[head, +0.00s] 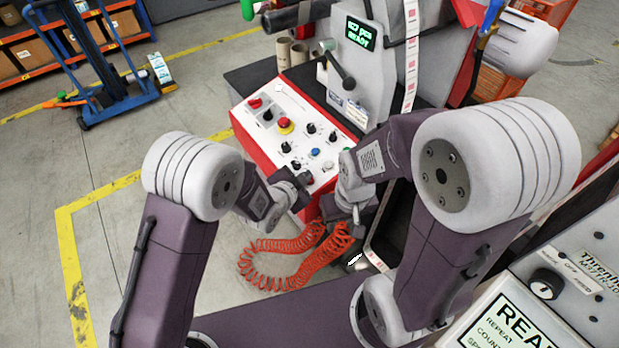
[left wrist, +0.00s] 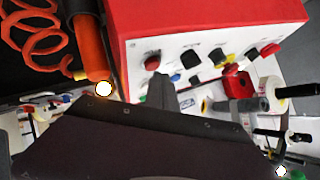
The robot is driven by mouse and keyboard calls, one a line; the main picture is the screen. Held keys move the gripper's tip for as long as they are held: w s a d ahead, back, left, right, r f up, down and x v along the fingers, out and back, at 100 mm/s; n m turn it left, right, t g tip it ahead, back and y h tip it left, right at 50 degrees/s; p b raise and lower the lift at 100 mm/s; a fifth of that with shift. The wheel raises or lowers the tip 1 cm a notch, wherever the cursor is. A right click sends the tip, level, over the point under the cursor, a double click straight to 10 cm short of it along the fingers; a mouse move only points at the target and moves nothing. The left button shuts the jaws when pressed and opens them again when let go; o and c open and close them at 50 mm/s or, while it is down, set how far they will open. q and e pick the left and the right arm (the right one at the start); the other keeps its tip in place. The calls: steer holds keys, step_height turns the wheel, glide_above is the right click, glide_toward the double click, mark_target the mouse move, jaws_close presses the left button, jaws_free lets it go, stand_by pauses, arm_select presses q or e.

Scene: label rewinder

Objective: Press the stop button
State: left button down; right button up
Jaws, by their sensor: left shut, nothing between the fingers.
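The white control panel (head: 300,140) in its red housing carries several buttons and knobs. My left gripper (head: 303,181) is shut and empty at the panel's lower edge, below both red buttons. In the left wrist view the gripper (left wrist: 157,88) is in front of the panel's red housing (left wrist: 200,20). My right gripper (head: 354,212) is right of it; its fingers are unclear.
A coiled orange hose (head: 275,262) hangs below the panel. A blue button (head: 315,152) and black knobs crowd the panel near my left gripper. A lever (head: 341,70) and a green display (head: 360,32) stand behind. Open floor lies to the left.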

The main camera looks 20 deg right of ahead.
arm_select(q)
steer(key=shift+a+r, duration=0.1)
steer(key=shift+r, duration=0.3)
steer(key=r+p, duration=0.1)
steer(key=a+r+p, duration=0.1)
steer(key=r, duration=0.1)
steer(key=r+p, duration=0.1)
steer(key=shift+s+a+r+p, duration=0.15)
steer(key=shift+s+r+p, duration=0.15)
steer(key=shift+r, duration=0.1)
stand_by(0.6)
